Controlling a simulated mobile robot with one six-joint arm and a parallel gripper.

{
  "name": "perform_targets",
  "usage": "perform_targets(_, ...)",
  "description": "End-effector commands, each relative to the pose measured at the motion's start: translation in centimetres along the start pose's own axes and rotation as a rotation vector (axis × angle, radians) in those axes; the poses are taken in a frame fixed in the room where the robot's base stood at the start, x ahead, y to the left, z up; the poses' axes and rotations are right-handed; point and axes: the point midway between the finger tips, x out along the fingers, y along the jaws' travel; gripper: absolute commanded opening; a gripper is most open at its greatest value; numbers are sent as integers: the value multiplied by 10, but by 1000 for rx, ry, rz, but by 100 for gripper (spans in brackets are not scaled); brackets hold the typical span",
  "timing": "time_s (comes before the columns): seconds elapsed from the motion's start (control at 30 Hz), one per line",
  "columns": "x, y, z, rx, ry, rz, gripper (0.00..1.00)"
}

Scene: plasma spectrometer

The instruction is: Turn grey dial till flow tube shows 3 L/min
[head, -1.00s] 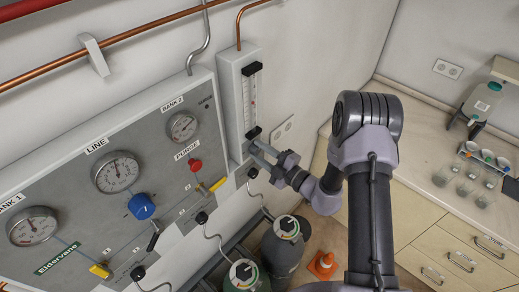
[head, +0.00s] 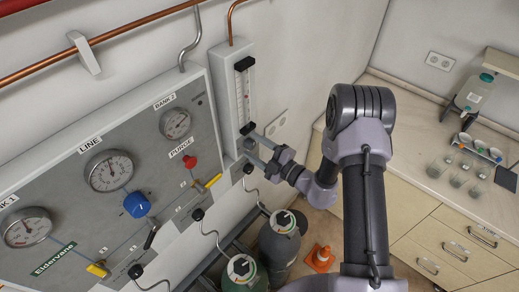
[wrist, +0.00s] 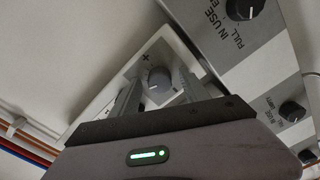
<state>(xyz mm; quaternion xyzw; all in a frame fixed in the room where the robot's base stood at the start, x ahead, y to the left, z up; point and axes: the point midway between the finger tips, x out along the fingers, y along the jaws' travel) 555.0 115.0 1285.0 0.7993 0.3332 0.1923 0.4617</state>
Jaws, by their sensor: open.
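The grey dial (wrist: 158,79) shows in the wrist view on a pale panel with a plus mark on one side and a minus mark on the other. My gripper (wrist: 160,88) is open, with one finger on each side of the dial; I cannot tell whether either touches it. In the head view the flow tube (head: 244,97) stands upright on a white wall box, with black end caps. Its float and scale reading are too small to make out. My gripper (head: 256,148) reaches the bottom of that box, and the dial there is mostly hidden.
The grey gauge panel (head: 60,190) is left of the tube, with a red knob (head: 189,161), a blue knob (head: 136,204) and yellow handles. A bench with glassware (head: 460,178) is at the right.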

Motion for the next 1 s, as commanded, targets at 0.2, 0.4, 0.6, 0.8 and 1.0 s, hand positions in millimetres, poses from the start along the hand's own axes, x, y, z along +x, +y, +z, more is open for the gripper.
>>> perform_targets(0.2,-36,-1,3,2,-6,3,54)
perform_targets(0.4,-98,-1,3,2,-8,4,54)
perform_targets(0.6,-150,0,2,1,-6,4,54)
perform_targets(0.8,-172,0,0,0,-1,0,54)
perform_targets(1.0,-174,0,0,0,0,0,54)
